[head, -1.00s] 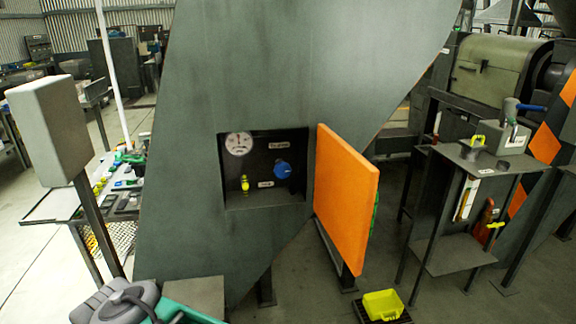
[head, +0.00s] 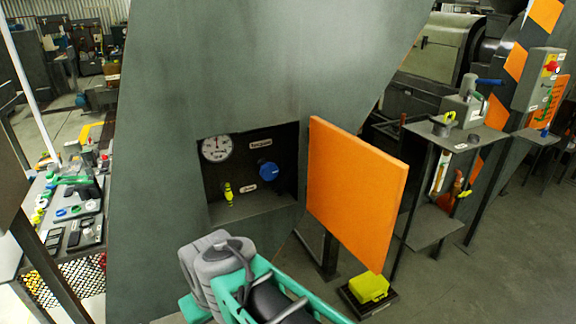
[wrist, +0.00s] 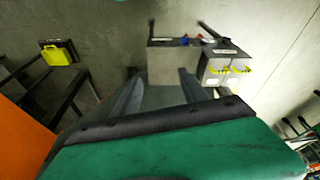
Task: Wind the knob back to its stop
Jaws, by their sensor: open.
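A round blue knob (head: 267,171) sits on the right side of a dark recessed panel in a large grey-green machine housing. A small label is above it and another to its lower left. The recess's orange door (head: 356,190) stands open on the right. My gripper (wrist: 160,72) shows in the wrist view with its two dark fingers apart and nothing between them. It points at the floor and stands, away from the knob. The knob is not in the wrist view. In the head view my arm is below the recess, and the fingertips cannot be made out.
A white dial gauge (head: 216,148) and a yellow-green fitting (head: 228,193) share the recess. A yellow box (head: 369,287) sits low beneath the door. A stand (head: 441,142) with tools is at right, a cluttered bench (head: 75,215) at left. The space before the recess is clear.

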